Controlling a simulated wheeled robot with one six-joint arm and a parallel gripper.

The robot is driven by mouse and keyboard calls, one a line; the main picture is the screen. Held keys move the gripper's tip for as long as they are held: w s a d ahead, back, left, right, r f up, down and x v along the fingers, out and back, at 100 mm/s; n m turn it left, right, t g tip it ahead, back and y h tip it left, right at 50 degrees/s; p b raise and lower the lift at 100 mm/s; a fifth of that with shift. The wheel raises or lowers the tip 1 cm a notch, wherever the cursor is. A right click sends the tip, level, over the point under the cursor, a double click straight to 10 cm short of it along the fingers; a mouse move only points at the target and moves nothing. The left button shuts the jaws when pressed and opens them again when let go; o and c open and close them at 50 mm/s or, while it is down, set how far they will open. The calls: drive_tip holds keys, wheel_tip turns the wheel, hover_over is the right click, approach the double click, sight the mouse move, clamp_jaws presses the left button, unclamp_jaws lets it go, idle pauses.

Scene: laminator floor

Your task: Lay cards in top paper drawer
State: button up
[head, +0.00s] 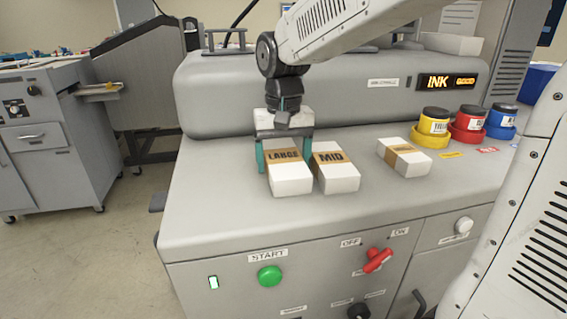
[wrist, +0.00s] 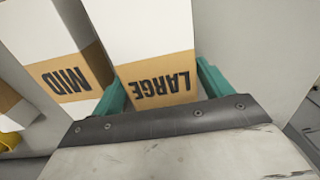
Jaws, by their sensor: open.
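Three white paper packs with brown bands lie side by side on the grey machine top. The pack marked LARGE (head: 290,181) is leftmost, and it also shows in the wrist view (wrist: 145,40). My gripper (head: 288,165) is over it, open, with one teal finger on each side of the pack. I cannot tell whether the fingers touch it. The pack marked MID (head: 338,180) lies close beside it to the right. A third pack (head: 408,163) lies further right, its label too small to read. I cannot make out a paper drawer for certain.
Yellow (head: 433,125), red (head: 468,126) and blue (head: 501,124) ink jars stand at the back right. The machine front holds a green START button (head: 270,276) and a red switch (head: 378,260). The machine top's front (head: 330,222) is clear.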

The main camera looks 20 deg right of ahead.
drive_tip(key=c, duration=1.1)
